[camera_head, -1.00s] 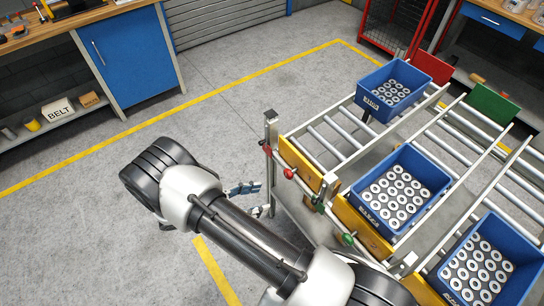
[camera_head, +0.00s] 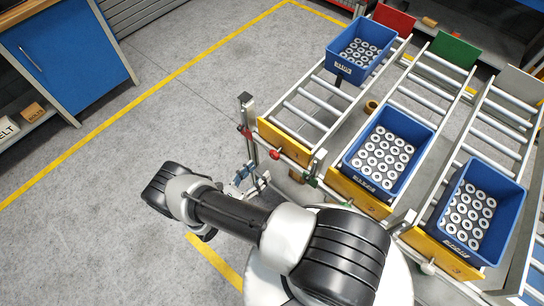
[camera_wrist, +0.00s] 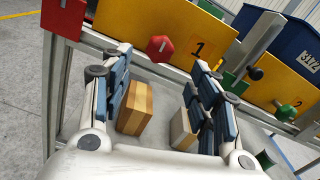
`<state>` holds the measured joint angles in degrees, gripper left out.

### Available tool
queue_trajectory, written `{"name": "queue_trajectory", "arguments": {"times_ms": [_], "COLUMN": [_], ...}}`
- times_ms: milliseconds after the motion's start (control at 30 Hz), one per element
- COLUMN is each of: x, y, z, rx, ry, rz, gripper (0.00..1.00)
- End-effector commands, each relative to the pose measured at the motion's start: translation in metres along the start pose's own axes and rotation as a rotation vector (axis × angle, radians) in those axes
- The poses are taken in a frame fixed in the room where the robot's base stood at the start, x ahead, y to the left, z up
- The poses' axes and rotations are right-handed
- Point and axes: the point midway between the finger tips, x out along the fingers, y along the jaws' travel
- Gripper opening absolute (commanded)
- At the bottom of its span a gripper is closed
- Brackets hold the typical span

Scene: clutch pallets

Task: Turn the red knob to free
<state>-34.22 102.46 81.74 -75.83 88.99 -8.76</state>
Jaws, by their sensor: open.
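The red knob (camera_head: 275,154) sticks out from the front of the lane's yellow end panel (camera_head: 288,139). In the wrist view the red knob (camera_wrist: 160,48) is faceted, beside the black 1 on the yellow panel (camera_wrist: 185,28). My gripper (camera_wrist: 161,62) is open, with the knob showing between its fingertips, seemingly a little beyond them. I cannot tell whether either finger touches it. In the head view my gripper (camera_head: 250,181) is below and left of the knob, partly hidden by my arm.
A red part (camera_wrist: 62,18) on the frame post stands close to my left finger. A green knob (camera_wrist: 288,108) is at the right on panel 2. Wooden blocks (camera_wrist: 136,108) lie below, seen between the fingers. Blue bins (camera_head: 390,158) of metal rings stand on the roller lanes.

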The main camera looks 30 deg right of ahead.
Motion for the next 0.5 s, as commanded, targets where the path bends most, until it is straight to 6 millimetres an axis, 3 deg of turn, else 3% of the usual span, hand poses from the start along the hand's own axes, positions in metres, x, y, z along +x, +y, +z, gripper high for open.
{"name": "queue_trajectory", "arguments": {"times_ms": [200,500], "x": [0.048,0.084], "y": [-0.001,-0.001], "z": [-0.001,0.0], "rx": [-0.001,0.0], "ry": [0.002,0.001], "rz": [-0.006,-0.002], "gripper": [0.55,0.55]}}
